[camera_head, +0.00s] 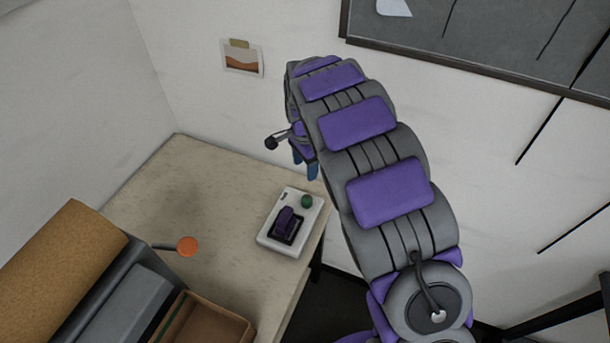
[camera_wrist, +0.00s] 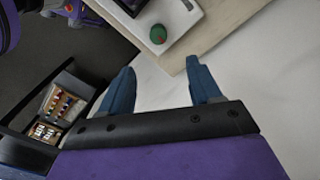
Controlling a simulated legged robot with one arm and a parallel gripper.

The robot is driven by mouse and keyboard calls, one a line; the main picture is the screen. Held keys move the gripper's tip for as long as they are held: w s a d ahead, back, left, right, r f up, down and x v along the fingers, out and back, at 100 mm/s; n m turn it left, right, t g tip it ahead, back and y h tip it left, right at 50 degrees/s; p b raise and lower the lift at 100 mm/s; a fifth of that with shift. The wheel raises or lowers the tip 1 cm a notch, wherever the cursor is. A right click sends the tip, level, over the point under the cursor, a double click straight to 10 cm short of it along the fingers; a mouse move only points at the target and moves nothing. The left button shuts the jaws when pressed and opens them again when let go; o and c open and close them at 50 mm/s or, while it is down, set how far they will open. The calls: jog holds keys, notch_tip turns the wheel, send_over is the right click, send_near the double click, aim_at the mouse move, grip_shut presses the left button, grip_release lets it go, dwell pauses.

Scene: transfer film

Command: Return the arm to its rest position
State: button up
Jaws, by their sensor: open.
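My arm, grey with purple pads, rises from the lower right of the head view and curves over toward the table. My gripper (camera_head: 306,167) hangs at its far end, above and beside the table's right edge, with blue fingers pointing down. In the wrist view my gripper (camera_wrist: 163,88) shows two blue fingers spread apart with nothing between them. Part of the gripper is hidden behind the arm in the head view.
The pale table (camera_head: 190,190) holds a white device (camera_head: 275,246) with a purple piece and a green knob (camera_head: 307,201). A grey machine with an orange-knobbed lever (camera_head: 187,246) and a brown box (camera_head: 205,322) are at lower left. A shelf (camera_wrist: 62,105) with small items shows in the wrist view.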

jog(key=shift+r, duration=0.75)
jog(key=s+d+r+n+b, duration=0.1)
jog(key=s+d+r+n, duration=0.1)
jog(key=s+d+r, duration=0.35)
jog(key=s+d+r+n+b, duration=0.2)
jog(key=s+d, duration=0.5)
jog(key=s, duration=0.2)
jog(key=s+d+f+n+g+b, duration=0.1)
jog(key=s+d+n, duration=0.1)
jog(key=s, duration=1)
jog(key=s+d+f+n+b, duration=0.1)
jog(key=s+n, duration=0.4)
jog(key=s, duration=0.8)
jog(key=shift+s+d+f+g+b, duration=0.3)
jog(key=shift+d+f+g+b, duration=0.15)
jog(key=shift+d, duration=0.4)
